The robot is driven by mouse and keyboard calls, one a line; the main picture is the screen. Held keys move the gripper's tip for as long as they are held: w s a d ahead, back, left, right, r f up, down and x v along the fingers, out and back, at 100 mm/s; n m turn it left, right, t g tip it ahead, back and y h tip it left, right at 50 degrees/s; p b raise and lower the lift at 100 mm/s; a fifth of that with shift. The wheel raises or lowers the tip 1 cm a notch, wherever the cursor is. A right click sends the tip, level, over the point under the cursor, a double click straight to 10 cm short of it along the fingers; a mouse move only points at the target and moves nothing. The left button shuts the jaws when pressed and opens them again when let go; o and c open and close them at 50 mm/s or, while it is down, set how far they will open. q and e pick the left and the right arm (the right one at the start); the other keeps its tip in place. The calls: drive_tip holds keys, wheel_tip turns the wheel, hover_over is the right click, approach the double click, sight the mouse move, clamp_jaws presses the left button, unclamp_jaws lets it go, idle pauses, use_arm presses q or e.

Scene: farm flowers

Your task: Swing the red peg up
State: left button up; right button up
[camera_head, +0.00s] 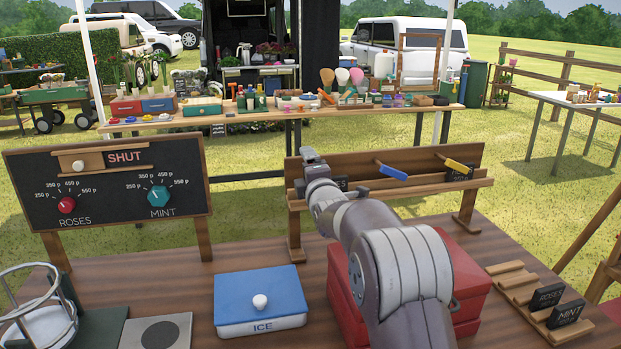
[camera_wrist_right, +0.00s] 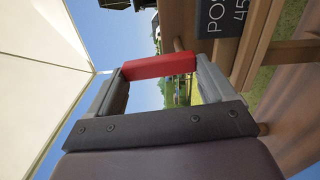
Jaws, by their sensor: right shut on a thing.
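The red peg (camera_wrist_right: 160,65) lies between the two grey fingertips of my right gripper (camera_wrist_right: 158,80) in the wrist view, and the gripper is shut on it. In the head view my right gripper (camera_head: 312,158) is at the left end of the wooden peg rack (camera_head: 430,187), and the arm hides the red peg there. A blue peg (camera_head: 392,172) and a yellow peg (camera_head: 458,166) stick out of the rack's back board to the right. A dark price sign (camera_wrist_right: 219,25) is close beside the gripper in the wrist view. My left gripper is not in view.
A chalkboard (camera_head: 110,190) with two knobs and a SHUT slider stands at the left. A blue-lidded ICE box (camera_head: 260,299), a red box (camera_head: 465,285) beneath my arm and a sign holder (camera_head: 520,285) are on the table. A wire stand (camera_head: 40,300) is front left.

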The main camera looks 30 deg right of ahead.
idle(0.3)
drive_tip(key=o, duration=0.9)
drive_tip(key=b+v, duration=0.1)
drive_tip(key=v, duration=1.1)
drive_tip(key=shift+s+a+b, duration=0.15)
drive_tip(key=shift+s+b, duration=0.15)
